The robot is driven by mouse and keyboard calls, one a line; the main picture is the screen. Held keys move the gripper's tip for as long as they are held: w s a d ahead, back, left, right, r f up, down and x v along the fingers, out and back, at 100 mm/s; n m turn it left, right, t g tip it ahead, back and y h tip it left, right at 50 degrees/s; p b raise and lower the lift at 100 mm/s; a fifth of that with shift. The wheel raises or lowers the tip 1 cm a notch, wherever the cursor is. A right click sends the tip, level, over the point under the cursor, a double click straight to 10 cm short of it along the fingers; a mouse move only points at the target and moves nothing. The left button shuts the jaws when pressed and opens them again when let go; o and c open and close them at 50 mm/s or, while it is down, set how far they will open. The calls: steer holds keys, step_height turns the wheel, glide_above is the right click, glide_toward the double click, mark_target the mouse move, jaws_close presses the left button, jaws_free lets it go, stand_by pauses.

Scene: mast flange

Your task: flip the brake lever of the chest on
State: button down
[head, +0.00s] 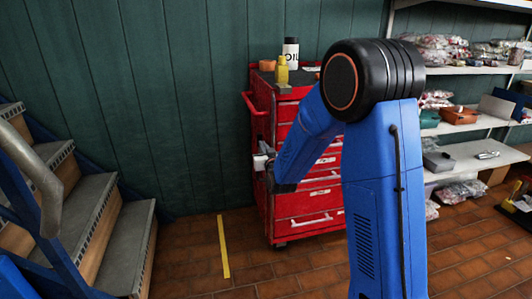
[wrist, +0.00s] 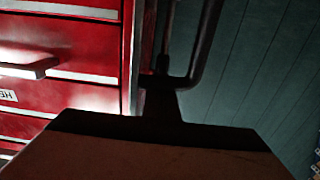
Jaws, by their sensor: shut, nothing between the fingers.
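The red tool chest (head: 305,205) stands against the green wall in the head view. My gripper (head: 262,161) is at its left side, partly hidden behind my own arm. In the wrist view, my gripper (wrist: 161,78) is a dark, shut silhouette with nothing seen between its fingers. It points along the chest's edge, with red drawer fronts (wrist: 65,45) to its left. A dark bent bar (wrist: 207,30) rises just beyond the fingers; I cannot tell whether they touch it. I cannot pick out the brake lever with certainty in either view.
A yellow bottle (head: 282,70) and a white, black-capped container (head: 291,52) stand on the chest. Stairs (head: 90,220) are at the left, and loaded shelves (head: 465,115) at the right. A yellow strip (head: 223,247) marks the open tiled floor left of the chest.

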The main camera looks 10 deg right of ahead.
steer(key=shift+w, duration=0.9)
steer(key=shift+w+r, duration=0.25)
steer(key=shift+w, duration=0.65)
